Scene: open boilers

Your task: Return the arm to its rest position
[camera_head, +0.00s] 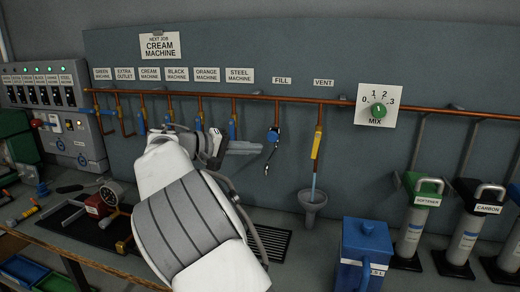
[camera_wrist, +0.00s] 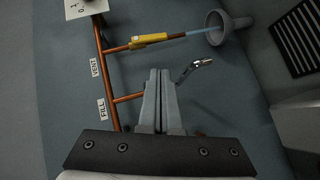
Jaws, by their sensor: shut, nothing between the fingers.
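My white and grey arm rises through the middle of the head view and hides part of the bench and panel behind it. My gripper (camera_head: 260,148) points to the right in front of the wall panel, just left of the fill valve's blue handle (camera_head: 272,135). In the wrist view my gripper (camera_wrist: 160,72) has its two fingers together with nothing between them. The fill spout (camera_wrist: 200,63) shows just right of the fingertips; I cannot tell if they touch.
A copper pipe (camera_head: 300,100) runs along the panel. The yellow-handled vent valve (camera_head: 317,142) hangs over a grey funnel (camera_head: 312,200). A blue container (camera_head: 366,245) and several canisters, including the softener (camera_head: 414,225), stand at right.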

